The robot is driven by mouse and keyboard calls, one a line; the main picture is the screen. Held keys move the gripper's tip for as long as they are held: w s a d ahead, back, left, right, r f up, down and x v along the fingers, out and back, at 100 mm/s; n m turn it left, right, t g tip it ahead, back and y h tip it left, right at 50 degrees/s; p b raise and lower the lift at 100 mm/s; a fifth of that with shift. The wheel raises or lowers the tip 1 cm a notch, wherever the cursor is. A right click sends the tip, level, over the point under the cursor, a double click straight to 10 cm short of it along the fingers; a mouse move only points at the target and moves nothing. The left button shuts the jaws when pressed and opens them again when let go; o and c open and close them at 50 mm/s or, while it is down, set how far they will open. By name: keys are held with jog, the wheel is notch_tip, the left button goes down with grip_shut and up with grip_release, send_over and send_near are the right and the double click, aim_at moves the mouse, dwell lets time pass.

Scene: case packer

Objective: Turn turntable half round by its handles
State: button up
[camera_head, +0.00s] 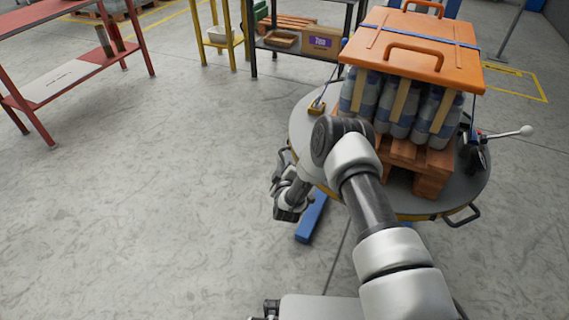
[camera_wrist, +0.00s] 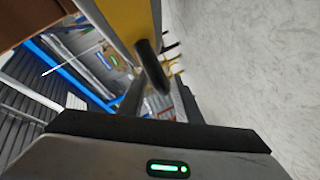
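The turntable is a round grey disc with a yellow rim (camera_head: 297,128), at the right in the head view. One dark handle (camera_head: 463,216) sticks out at its front right. Another dark handle (camera_head: 283,158) shows on its left side, just above my gripper (camera_head: 287,211). In the wrist view, the yellow rim (camera_wrist: 118,22) and a dark rounded handle bar (camera_wrist: 152,68) are close in front of the gripper. I cannot tell whether the fingers touch the bar or how far they are apart.
The turntable carries a wooden pallet (camera_head: 432,170) with bottles (camera_head: 398,108) under a strapped orange lid (camera_head: 415,45). A lever with a white knob (camera_head: 525,131) juts out right. A red rack (camera_head: 75,70) and a dark shelf (camera_head: 300,40) stand behind. Floor at left is clear.

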jog(key=shift+w, duration=0.15)
jog(key=shift+c, duration=0.3)
grip_shut()
